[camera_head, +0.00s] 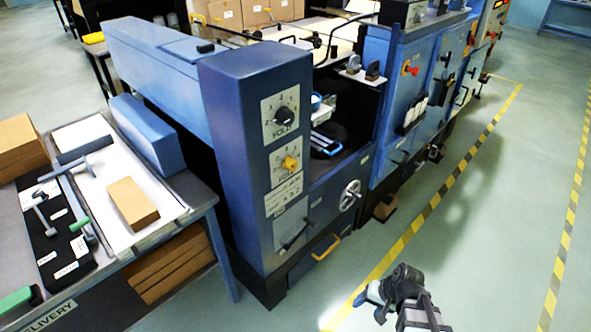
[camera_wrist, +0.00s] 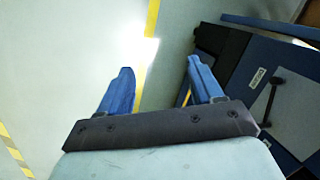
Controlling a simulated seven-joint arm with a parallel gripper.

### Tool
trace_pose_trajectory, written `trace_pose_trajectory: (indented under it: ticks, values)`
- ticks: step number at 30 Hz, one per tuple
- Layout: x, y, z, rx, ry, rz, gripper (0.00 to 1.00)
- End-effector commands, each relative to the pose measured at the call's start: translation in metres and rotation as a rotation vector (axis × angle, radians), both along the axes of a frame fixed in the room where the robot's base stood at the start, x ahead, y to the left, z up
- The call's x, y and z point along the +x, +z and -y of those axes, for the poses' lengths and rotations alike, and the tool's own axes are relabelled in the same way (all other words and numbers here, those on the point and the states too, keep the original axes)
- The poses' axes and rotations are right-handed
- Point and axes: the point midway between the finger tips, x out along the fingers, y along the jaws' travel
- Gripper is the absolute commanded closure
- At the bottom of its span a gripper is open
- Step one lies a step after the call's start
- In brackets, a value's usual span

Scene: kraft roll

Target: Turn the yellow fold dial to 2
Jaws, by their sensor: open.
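The yellow fold dial (camera_head: 290,163) sits on a white plate on the front of the blue machine column, below a black dial (camera_head: 284,115). Its number setting is too small to read. My gripper (camera_head: 371,301) is low at the bottom right in the head view, over the floor, apart from the dial and well below it. In the wrist view my gripper (camera_wrist: 160,78) shows two blue fingers spread apart with nothing between them. The yellow dial is not visible in the wrist view.
A handwheel (camera_head: 350,195), a lever (camera_head: 296,235) and a yellow handle (camera_head: 326,248) stick out below the dials. A delivery table (camera_head: 205,196) with a cardboard block (camera_head: 133,203) stands at the left. The floor (camera_head: 480,220) to the right is clear, with striped tape lines.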

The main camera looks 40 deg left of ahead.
Motion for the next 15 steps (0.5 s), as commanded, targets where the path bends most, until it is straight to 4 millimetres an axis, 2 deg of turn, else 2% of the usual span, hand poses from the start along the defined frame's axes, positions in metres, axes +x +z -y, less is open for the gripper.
trace_pose_trajectory:
  ticks: [1, 5, 9, 12, 15]
  values:
    - [0.003, 0.018, -0.025, 0.057, -0.01, 0.002, 0.35]
    - [0.002, 0.065, -0.082, 0.217, -0.08, -0.034, 0.35]
    - [0.002, 0.13, -0.143, 0.419, -0.22, -0.141, 0.35]
    - [0.006, 0.175, -0.173, 0.553, -0.359, -0.264, 0.35]
    - [0.012, 0.213, -0.193, 0.664, -0.51, -0.426, 0.35]
